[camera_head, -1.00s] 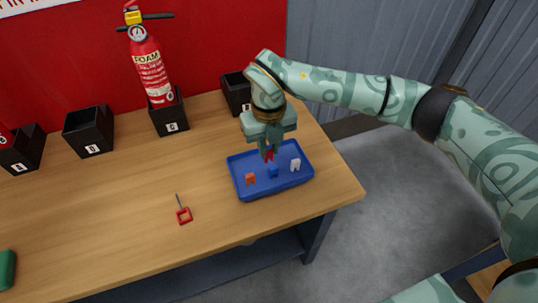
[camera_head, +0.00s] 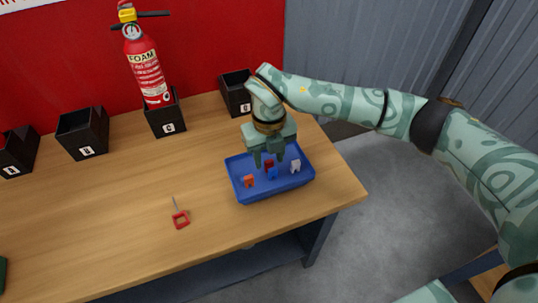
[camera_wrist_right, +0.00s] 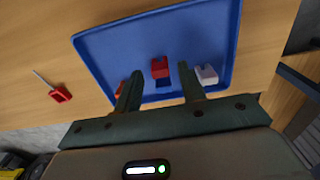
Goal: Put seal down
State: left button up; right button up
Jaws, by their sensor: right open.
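The red seal (camera_head: 268,164) is in the blue tray (camera_head: 236,190), between the fingers of my right gripper (camera_head: 269,160). The gripper is open, pointing down, with a finger on either side of the seal. The wrist view also shows the red seal (camera_wrist_right: 160,67) between the spread fingers, close to the blue seal (camera_wrist_right: 163,83); I cannot tell whether they touch. An orange seal (camera_head: 249,181) and a white seal (camera_head: 295,166) are in the tray to the left and right. My left gripper is not in view.
A pin with a red square ring (camera_head: 180,219) lies on the wooden table (camera_head: 120,210). Black labelled boxes (camera_head: 83,134) line the back; one holds a red foam extinguisher (camera_head: 146,70). A dark green object (camera_head: 3,274) shows at the left edge.

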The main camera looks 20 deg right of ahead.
aim_at(269, 161)
pick_arm(q)
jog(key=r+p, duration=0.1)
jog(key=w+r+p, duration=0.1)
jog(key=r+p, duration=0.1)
jog(key=p, duration=0.1)
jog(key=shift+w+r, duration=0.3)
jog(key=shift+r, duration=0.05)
pick_arm(e)
notch_tip(269, 161, up, 12)
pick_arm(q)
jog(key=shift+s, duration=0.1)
pick_arm(e)
jog(key=shift+f, duration=0.1)
